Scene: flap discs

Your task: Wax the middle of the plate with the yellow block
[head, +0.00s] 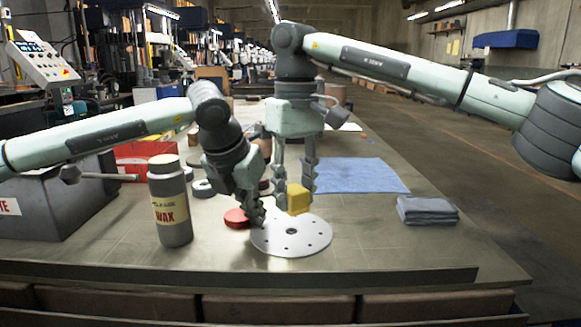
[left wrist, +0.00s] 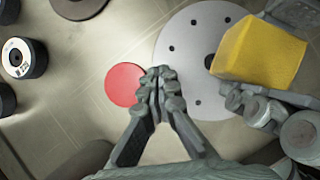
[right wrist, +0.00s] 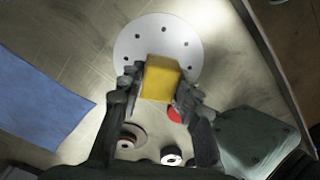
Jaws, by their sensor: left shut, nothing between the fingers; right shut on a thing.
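The plate (head: 291,243) is a flat pale disc with small holes and a dark centre hole, lying on the table. It also shows in the left wrist view (left wrist: 177,72) and the right wrist view (right wrist: 140,33). My right gripper (head: 296,190) is shut on the yellow block (head: 298,199), holding it over the far part of the plate; whether it touches is unclear. The block also shows in the left wrist view (left wrist: 258,52) and the right wrist view (right wrist: 160,77). My left gripper (head: 258,218) is shut and empty at the plate's left edge, by a red disc (head: 237,218).
A grey wax bottle (head: 171,212) stands left of the plate. A blue cloth (head: 355,175) lies flat behind it, and a folded grey cloth (head: 427,211) lies to the right. A grey box (head: 70,205) and abrasive wheels (left wrist: 24,58) are at left. The front right of the table is clear.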

